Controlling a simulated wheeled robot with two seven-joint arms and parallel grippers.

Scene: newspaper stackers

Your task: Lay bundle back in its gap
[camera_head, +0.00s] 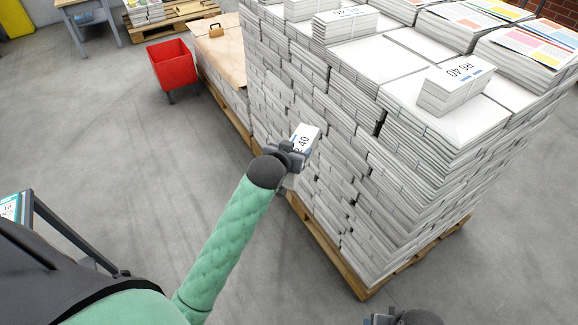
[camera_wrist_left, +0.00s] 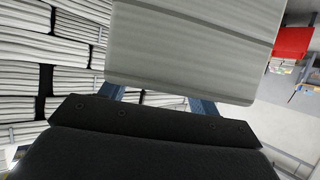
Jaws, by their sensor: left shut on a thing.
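My left gripper (camera_head: 291,156) is shut on a white newspaper bundle (camera_head: 306,138) with a printed label ending in 40. It holds the bundle in the air in front of the near left face of the tall stack (camera_head: 290,80). In the left wrist view the held bundle (camera_wrist_left: 195,45) fills the upper middle, and the stack's layered side (camera_wrist_left: 70,45) shows at the left. Two labelled bundles lie on top of the stack, one at the right (camera_head: 455,88) and one at the back (camera_head: 345,23). I cannot tell which gap belongs to the held bundle. A dark part of my right arm shows at the bottom edge; its fingers are unclear.
The stack stands on a wooden pallet (camera_head: 340,262). A brown-covered stack (camera_head: 220,55) stands behind it at the left, with a red bin (camera_head: 172,66) beside it. Colour-printed papers (camera_head: 535,42) lie on top at the right. The grey floor (camera_head: 120,160) at the left is clear.

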